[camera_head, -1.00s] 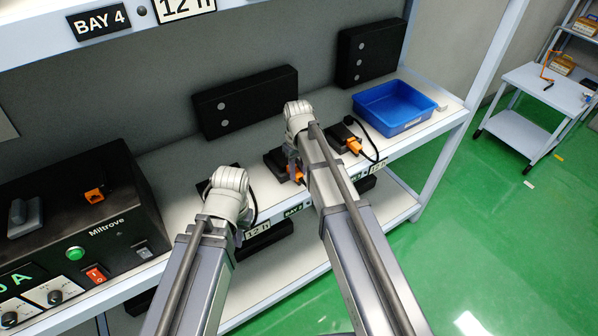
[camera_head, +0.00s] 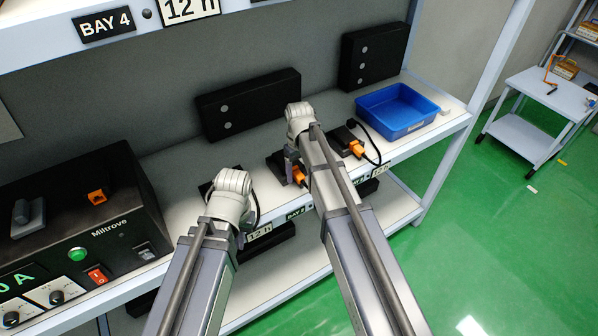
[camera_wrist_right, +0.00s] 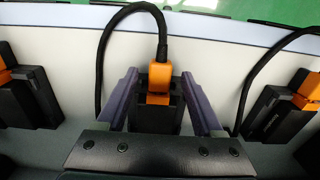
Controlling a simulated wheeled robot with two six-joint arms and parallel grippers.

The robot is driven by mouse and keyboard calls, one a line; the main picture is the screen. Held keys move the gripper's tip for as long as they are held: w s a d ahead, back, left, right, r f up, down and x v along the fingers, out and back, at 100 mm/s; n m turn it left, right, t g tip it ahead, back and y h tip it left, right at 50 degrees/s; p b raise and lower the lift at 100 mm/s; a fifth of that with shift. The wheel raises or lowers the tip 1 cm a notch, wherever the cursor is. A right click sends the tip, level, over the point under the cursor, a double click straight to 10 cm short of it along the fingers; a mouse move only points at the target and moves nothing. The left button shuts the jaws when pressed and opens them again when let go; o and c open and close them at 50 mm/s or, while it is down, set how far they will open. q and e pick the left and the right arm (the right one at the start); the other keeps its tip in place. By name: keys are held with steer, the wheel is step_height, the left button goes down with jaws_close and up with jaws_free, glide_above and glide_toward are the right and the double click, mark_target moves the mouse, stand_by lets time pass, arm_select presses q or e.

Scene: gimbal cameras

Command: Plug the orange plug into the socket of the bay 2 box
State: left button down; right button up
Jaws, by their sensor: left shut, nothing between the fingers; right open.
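In the right wrist view, an orange plug (camera_wrist_right: 158,76) with a black cable is at a black box (camera_wrist_right: 150,122) that has an orange part (camera_wrist_right: 158,99) below the plug. I cannot tell whether the plug is seated. My right gripper (camera_wrist_right: 161,74) is open, one finger on each side of the plug with gaps. In the head view, that box (camera_head: 277,163) and orange plug (camera_head: 299,177) show partly behind my right arm. A small label at the shelf edge, seemingly bay 2 (camera_head: 296,214), is partly covered. My left gripper (camera_head: 241,239) is shut and empty, mostly hidden by its wrist.
Another black box (camera_head: 340,136) with an orange plug (camera_head: 356,149) is to the right, beside a blue tray (camera_head: 417,123). A black power unit (camera_head: 133,190) stands at left. More boxes flank the plug in the wrist view (camera_wrist_right: 40,98), (camera_wrist_right: 268,112). Black blocks line the back wall.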

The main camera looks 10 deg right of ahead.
mark_target(299, 175)
step_height(299, 175, up, 8)
steer(key=p, duration=0.8)
steer(key=shift+f, duration=0.1)
steer(key=shift+s, duration=0.1)
stand_by(2.4)
